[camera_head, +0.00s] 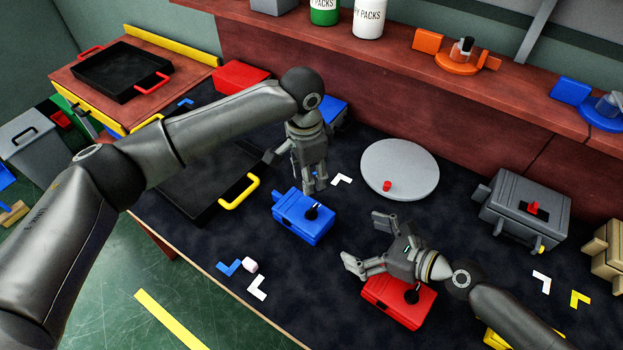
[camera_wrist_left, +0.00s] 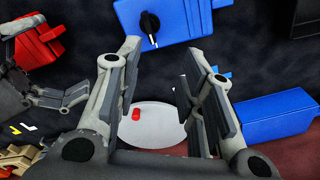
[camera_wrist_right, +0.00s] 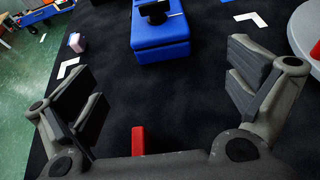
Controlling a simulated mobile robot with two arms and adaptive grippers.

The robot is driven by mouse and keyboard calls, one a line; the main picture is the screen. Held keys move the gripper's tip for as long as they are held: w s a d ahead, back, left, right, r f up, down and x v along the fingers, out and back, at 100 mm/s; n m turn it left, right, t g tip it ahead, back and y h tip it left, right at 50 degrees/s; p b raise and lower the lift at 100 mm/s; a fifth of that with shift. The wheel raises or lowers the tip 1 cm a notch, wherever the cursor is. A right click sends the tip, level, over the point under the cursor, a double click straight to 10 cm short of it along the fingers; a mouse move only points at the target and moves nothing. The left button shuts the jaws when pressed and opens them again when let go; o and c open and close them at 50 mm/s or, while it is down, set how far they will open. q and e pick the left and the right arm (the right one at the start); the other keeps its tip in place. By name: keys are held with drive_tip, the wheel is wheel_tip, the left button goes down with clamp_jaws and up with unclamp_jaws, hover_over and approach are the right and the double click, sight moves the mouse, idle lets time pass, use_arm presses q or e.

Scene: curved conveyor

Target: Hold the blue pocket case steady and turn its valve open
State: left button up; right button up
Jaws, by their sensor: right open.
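The blue pocket case (camera_head: 299,222), with a black valve knob (camera_head: 312,212) on top, sits on the dark mat. My left gripper (camera_head: 314,184) points down just behind it, fingers apart and empty. In the left wrist view the blue case (camera_wrist_left: 178,22) and its knob (camera_wrist_left: 150,24) lie beyond the fingertips, with nothing between the fingers. My right gripper (camera_head: 368,243) is open and empty, to the right of the blue case and apart from it. In the right wrist view the blue case (camera_wrist_right: 160,40) lies ahead, between and beyond the fingers.
A red case (camera_head: 388,308) with a black knob lies under my right gripper. A round grey disc (camera_head: 400,165) with a small red piece is behind. A black tray (camera_head: 195,200) lies left, another blue box (camera_head: 333,110) behind, and a grey case (camera_head: 520,215) right.

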sight(326, 226)
drive_tip(key=shift+w+a+f, duration=0.15)
drive_tip(key=shift+w+a, duration=0.05)
drive_tip(key=shift+a, duration=0.1)
use_arm(q)
drive_tip(key=shift+s+d+m+y, duration=0.15)
drive_tip(key=shift+s+m+y, duration=0.25)
drive_tip(key=shift+s, duration=0.45)
use_arm(e)
drive_tip(key=x, duration=1)
drive_tip(key=shift+f, duration=0.1)
drive_tip(key=c, duration=1.3)
